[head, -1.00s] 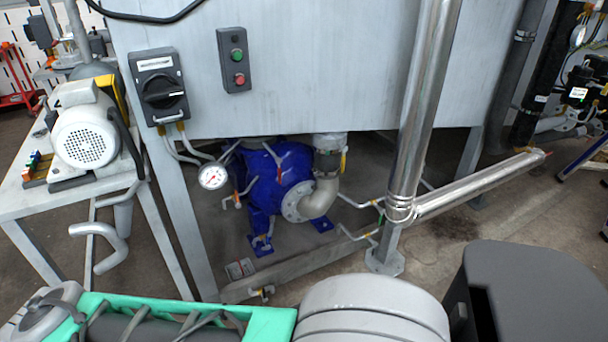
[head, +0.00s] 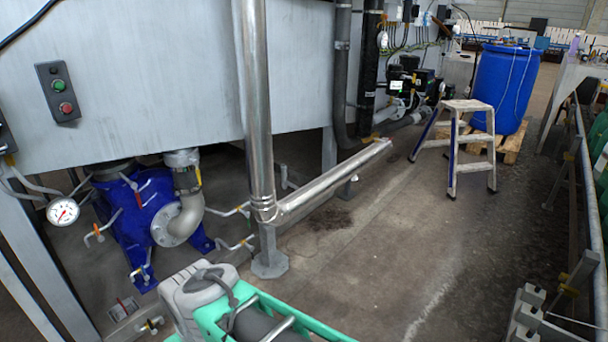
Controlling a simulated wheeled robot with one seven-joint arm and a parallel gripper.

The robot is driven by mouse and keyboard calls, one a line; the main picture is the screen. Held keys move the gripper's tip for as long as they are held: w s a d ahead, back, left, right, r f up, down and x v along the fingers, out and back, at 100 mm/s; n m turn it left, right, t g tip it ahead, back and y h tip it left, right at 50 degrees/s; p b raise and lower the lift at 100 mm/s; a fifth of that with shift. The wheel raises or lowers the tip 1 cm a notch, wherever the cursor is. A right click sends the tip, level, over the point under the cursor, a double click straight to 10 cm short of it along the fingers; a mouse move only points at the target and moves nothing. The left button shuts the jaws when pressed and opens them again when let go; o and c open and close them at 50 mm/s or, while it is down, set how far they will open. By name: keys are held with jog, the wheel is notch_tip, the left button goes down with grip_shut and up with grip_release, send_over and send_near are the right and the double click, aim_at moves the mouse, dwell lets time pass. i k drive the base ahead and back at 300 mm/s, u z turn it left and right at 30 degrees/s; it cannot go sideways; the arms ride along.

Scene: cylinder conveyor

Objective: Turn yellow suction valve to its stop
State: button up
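A small yellow handle (head: 198,176) shows on the side of the grey vertical pipe (head: 184,160) above the pale elbow (head: 183,217) of the blue pump (head: 135,215). It is small, and its exact angle and stop are hard to tell. The pump stands under the grey tank at the left of the head view. Part of my arm, grey and green, crosses the bottom of the view, well in front of the pump. My gripper's fingers are not in view.
A shiny pipe (head: 255,110) drops in front of the tank (head: 150,70) and bends right near the floor. A round gauge (head: 62,211) is left of the pump. A step stool (head: 468,140) and blue barrel (head: 505,90) stand back right. Open floor (head: 400,240) lies right.

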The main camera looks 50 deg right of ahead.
aim_at(195, 162)
jog(key=z, duration=0.45)
jog(key=i, duration=1.65)
jog(key=z, duration=0.4)
jog(key=k, duration=0.35)
jog(key=z, duration=0.25)
jog(key=i, duration=0.45)
jog(key=u, duration=1.2)
jog(key=i, duration=0.5)
jog(key=z, duration=0.05)
